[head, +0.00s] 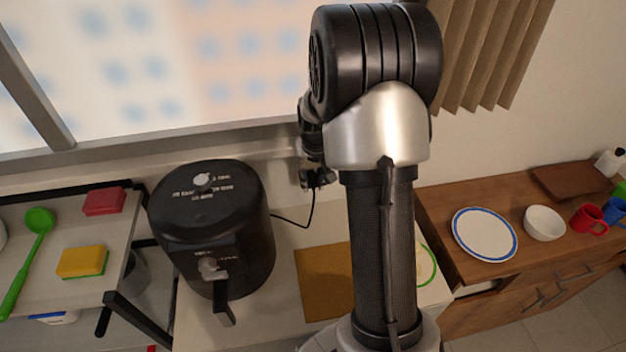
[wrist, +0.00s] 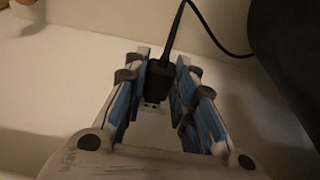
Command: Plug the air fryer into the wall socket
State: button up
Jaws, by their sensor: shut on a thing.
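The black air fryer (head: 205,235) stands on the white counter below the window, left of my arm. Its thin black cord (head: 311,215) runs from its right side up to my gripper (head: 318,178), which is near the wall under the window sill. In the wrist view, my gripper (wrist: 163,68) is shut on the black plug (wrist: 158,80), with a blue-lined finger on each side. The cord (wrist: 205,28) leaves the plug's top and curves right. A small pale piece with dark marks shows just under the plug; I cannot tell whether it is the socket or prongs.
A brown board (head: 322,282) lies on the counter right of the fryer. A rack (head: 60,210) with sponges and a green spoon stands at left. A wooden cabinet (head: 455,265) at right holds a plate (head: 484,234), a bowl (head: 544,223) and mugs.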

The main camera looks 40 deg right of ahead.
aim_at(313, 183)
jog(key=shift+w+d, duration=0.4)
jog(key=shift+w, duration=0.4)
jog(key=o, duration=1.1)
jog(key=shift+c, duration=0.2)
jog(key=v, duration=1.2)
jog(key=s+a+r+n+t, duration=0.1)
jog(key=s+a+r, duration=0.3)
jog(key=a, duration=0.3)
jog(key=s+a+r+n, duration=0.1)
jog(key=s+a+r, duration=0.25)
jog(key=a, duration=0.25)
jog(key=s+a+f+n+b, duration=0.1)
jog(key=s+a, duration=0.4)
jog(key=s, duration=0.3)
jog(key=s+a+f+n+t+y, duration=0.1)
jog(key=s+a+n, duration=0.1)
jog(key=s+a, duration=0.3)
jog(key=s, duration=0.3)
jog(key=shift+b, duration=0.35)
